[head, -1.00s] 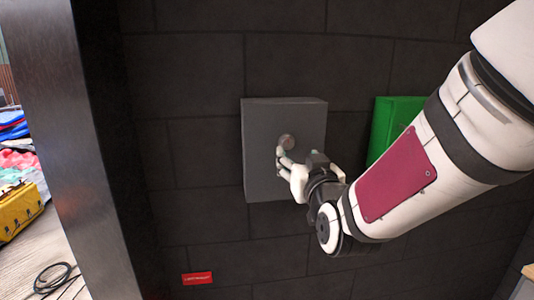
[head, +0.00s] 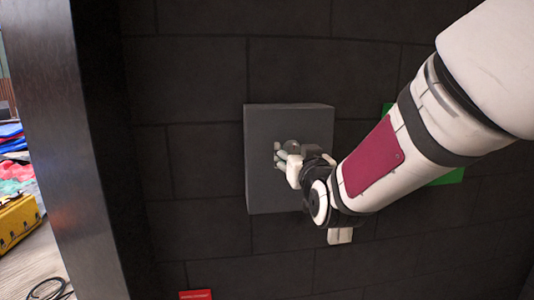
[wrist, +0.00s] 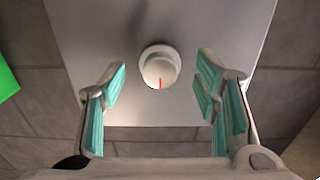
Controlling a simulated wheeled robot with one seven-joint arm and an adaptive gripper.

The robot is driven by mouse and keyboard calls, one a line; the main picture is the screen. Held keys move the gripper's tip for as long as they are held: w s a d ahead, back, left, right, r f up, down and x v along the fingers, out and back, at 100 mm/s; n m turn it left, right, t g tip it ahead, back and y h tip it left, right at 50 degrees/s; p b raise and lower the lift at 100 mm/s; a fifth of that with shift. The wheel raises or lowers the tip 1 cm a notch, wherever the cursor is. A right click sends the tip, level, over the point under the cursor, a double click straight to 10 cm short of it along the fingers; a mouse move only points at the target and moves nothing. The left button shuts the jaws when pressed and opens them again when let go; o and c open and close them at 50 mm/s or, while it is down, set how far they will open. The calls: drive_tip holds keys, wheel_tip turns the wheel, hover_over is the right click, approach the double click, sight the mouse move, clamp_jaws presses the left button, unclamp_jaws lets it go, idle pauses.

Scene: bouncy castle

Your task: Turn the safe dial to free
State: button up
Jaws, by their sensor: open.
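The grey safe (head: 262,185) is a box on the dark block wall. In the wrist view its pale front face (wrist: 110,25) fills the upper middle. The safe dial (wrist: 158,66) is a round white knob with a red mark on its lower edge in the wrist view. In the head view the dial (head: 291,146) is small and partly hidden by my gripper. My gripper (head: 281,157) is open in front of the safe. In the wrist view its teal-padded fingers (wrist: 160,90) stand apart on both sides of the dial, not visibly touching it. No word "free" can be read.
A green box (head: 450,177) on the wall is mostly hidden behind my arm. A red sign (head: 195,295) is low on the wall. A dark post (head: 90,150) stands at left, with a yellow case (head: 18,220) and a cable (head: 48,288) on the floor beyond.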

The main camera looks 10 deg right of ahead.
drive_tip(key=shift+w, duration=0.4)
drive_tip(key=shift+c, duration=0.5)
drive_tip(key=c, duration=1.1)
